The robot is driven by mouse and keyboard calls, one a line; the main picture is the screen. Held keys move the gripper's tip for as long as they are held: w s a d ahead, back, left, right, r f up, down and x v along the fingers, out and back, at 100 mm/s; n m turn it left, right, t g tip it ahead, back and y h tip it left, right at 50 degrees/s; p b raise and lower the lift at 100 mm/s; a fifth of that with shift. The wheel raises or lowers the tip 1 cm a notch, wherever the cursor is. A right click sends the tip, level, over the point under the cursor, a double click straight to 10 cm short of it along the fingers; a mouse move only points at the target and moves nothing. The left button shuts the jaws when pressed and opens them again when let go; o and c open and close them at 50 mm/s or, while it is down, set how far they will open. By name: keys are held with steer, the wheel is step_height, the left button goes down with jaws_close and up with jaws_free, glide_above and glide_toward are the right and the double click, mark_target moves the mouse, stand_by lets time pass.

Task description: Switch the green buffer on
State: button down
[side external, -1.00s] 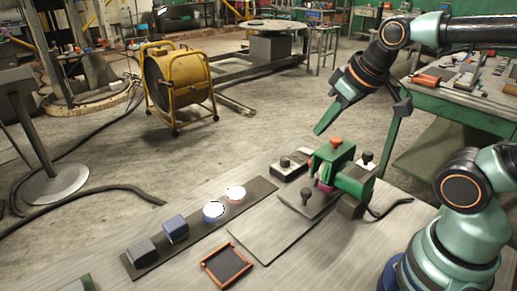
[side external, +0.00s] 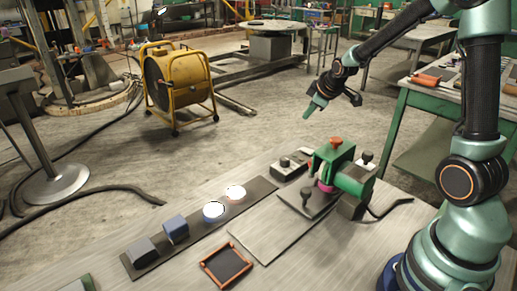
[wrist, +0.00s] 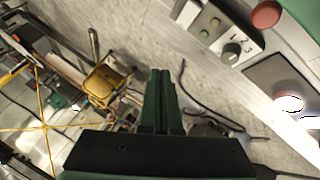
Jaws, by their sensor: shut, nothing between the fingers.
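The green buffer (side external: 350,176) stands on the bench in the side external view, with an orange-red knob (side external: 335,142) on top and a magenta wheel (side external: 325,186) at its front. A small control box (side external: 290,163) stands beside it. In the wrist view, this grey box (wrist: 222,30) carries a dark round dial with numbers and small buttons. A red cap (wrist: 267,14) and some green show at the upper right there. My gripper (side external: 312,108) is shut and empty, in the air beyond the box and clear of the buffer. Its closed green fingers (wrist: 160,75) fill the middle of the wrist view.
A dark strip (side external: 140,266) holds two blocks and two bright discs (side external: 213,211) (side external: 235,192). An orange-rimmed tray (side external: 208,268) lies in front. A black cable (side external: 393,209) runs right of the buffer. A yellow fan (side external: 180,85) stands on the floor behind.

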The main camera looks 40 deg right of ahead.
steer(key=shift+w+d+f, duration=0.25)
steer(key=shift+d+f, duration=0.3)
steer(key=shift+d, duration=0.1)
steer(key=shift+w+d+f, duration=0.2)
steer(key=shift+d+f, duration=0.35)
steer(key=shift+d, duration=0.1)
glide_toward(306, 147)
steer(key=shift+x, duration=2.4)
steer(key=shift+w, duration=0.15)
steer(key=shift+f, duration=0.35)
